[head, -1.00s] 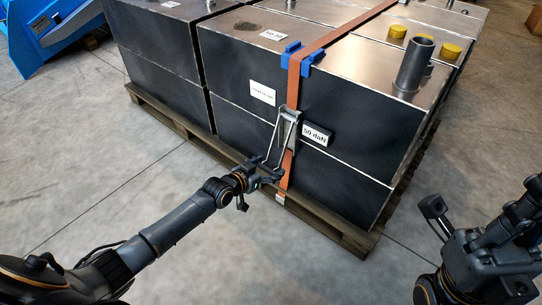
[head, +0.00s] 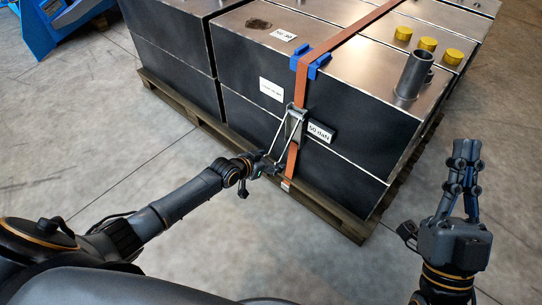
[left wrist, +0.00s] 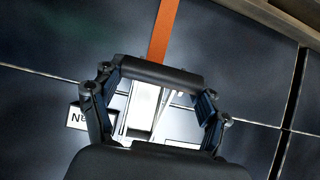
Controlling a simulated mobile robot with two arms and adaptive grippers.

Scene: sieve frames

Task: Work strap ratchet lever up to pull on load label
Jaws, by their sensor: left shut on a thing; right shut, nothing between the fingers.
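The orange strap (head: 345,41) runs over the dark metal load and down its front face; it also shows in the left wrist view (left wrist: 163,30). The silver ratchet (head: 295,122) sits on the strap at the front face, its lever (head: 279,140) slanting out and down. My left gripper (head: 268,168) is shut on the lever's lower end, below the ratchet. The load label (head: 320,133), reading "50 daN", is just right of the ratchet. In the left wrist view the label (left wrist: 77,117) is upside down and partly hidden. My right gripper (head: 464,160) is shut and empty, fingers up.
Blue edge protectors (head: 312,64) hold the strap at the top edge. The load stands on a wooden pallet (head: 337,217). A steel pipe stub (head: 412,75) and yellow caps (head: 428,44) stand on top. The floor (head: 330,255) before the pallet is clear.

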